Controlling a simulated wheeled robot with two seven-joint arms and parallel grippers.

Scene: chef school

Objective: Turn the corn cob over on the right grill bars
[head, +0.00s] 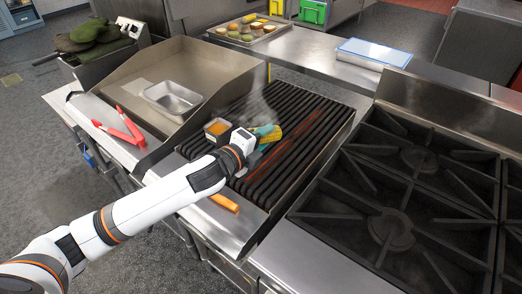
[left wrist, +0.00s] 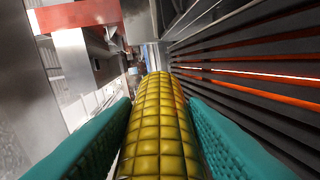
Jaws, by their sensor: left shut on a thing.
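The yellow corn cob (head: 272,134) is at the middle of the dark grill bars (head: 307,110). My left gripper (head: 262,131) is shut on it. In the left wrist view the cob (left wrist: 160,125) lies lengthwise between the two teal finger pads, and its far end sticks out past them. The grill bars (left wrist: 250,60) run along the right of that view, with a glowing red strip between them. Whether the cob touches the bars cannot be told. My right gripper is not in view.
A small pan of orange sauce (head: 218,129) stands on the grill's left edge. An orange handle (head: 224,202) lies on the front ledge. A steel pan (head: 173,98) and red tongs (head: 122,129) are to the left. Burner grates (head: 420,165) stand to the right.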

